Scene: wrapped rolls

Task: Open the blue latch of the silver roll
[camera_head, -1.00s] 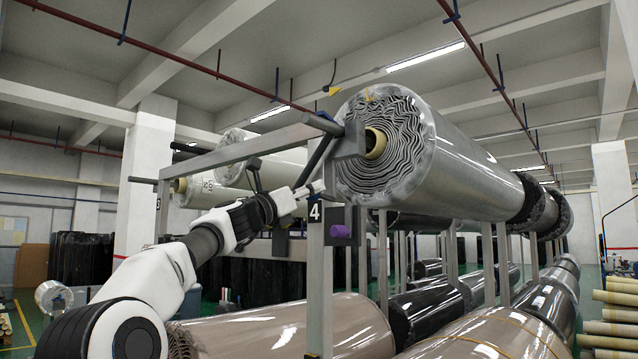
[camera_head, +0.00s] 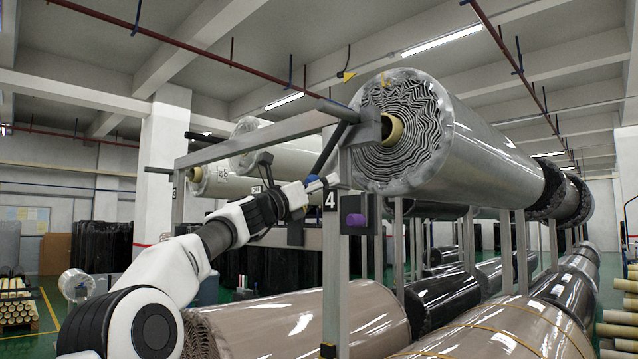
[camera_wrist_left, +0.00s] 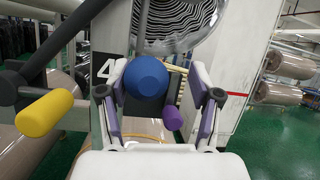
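The silver roll (camera_head: 480,145) lies on the upper rack, its layered end facing me around a yellowish core. A dark latch bar (camera_head: 328,150) slopes down from beside the core. Its blue knob (camera_head: 312,180) shows behind my left gripper (camera_head: 332,182). In the left wrist view, the blue knob (camera_wrist_left: 146,77) sits large between the two spread fingers of my left gripper (camera_wrist_left: 158,105), with the right finger visibly apart from it. Contact with the left finger is unclear. The silver roll's striped end (camera_wrist_left: 175,25) shows above. My right gripper is out of view.
A purple knob (camera_head: 355,220) is on the post below the roll, near the number 4 plate (camera_head: 330,201). A yellow knob (camera_wrist_left: 45,113) is at the left in the wrist view. Brown rolls (camera_head: 270,320) lie on the lower level. The rack post (camera_head: 336,270) stands beside the gripper.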

